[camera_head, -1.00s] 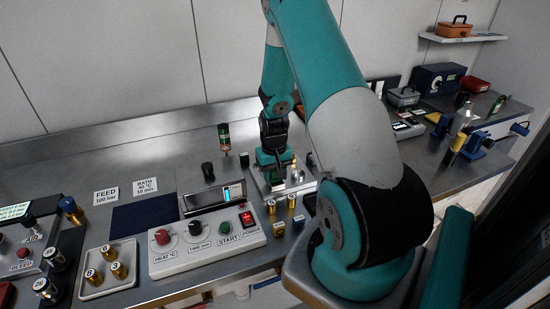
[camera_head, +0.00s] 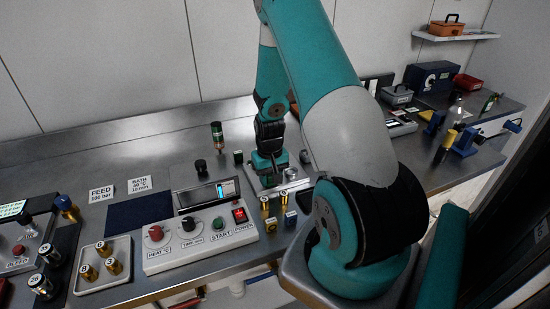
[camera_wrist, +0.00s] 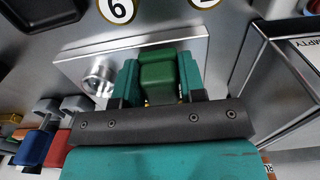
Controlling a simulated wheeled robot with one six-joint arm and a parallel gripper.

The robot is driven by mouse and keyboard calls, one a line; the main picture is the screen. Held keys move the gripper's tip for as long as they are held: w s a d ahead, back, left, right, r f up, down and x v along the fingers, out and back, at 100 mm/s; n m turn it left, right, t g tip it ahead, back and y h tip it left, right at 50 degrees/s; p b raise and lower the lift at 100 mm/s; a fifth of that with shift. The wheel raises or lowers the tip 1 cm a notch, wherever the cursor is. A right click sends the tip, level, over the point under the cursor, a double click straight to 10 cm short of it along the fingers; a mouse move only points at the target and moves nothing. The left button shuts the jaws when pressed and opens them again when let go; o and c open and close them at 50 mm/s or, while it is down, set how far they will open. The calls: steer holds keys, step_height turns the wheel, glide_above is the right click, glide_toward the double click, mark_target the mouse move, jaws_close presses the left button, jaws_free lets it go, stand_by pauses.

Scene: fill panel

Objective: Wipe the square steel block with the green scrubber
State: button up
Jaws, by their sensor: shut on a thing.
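My gripper (camera_wrist: 160,85) is shut on the green scrubber (camera_wrist: 158,70), which sits between its two teal fingers in the wrist view. The square steel block (camera_wrist: 78,68) looks like a low, flat, shiny plate beneath the scrubber. I cannot tell whether the scrubber touches it. A short round steel post (camera_wrist: 100,76) stands on its left part in the wrist view. In the head view my gripper (camera_head: 268,178) is low over the block (camera_head: 258,187), behind the control box, and the scrubber is mostly hidden there.
A control box (camera_head: 188,247) with knobs and a display stands in front left of my gripper. Small brass weights (camera_head: 265,204) stand close in front of the block. Bare bench lies at the back left.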

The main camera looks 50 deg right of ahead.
steer(key=shift+s+a+r+p, duration=0.2)
steer(key=shift+s+r+p, duration=0.1)
step_height(320, 180, up, 3)
steer(key=shift+w+f+p, duration=0.1)
steer(key=shift+f+p, duration=0.1)
steer(key=shift+p, duration=0.45)
step_height(320, 180, up, 5)
steer(key=p, duration=0.4)
steer(key=shift+d, duration=0.1)
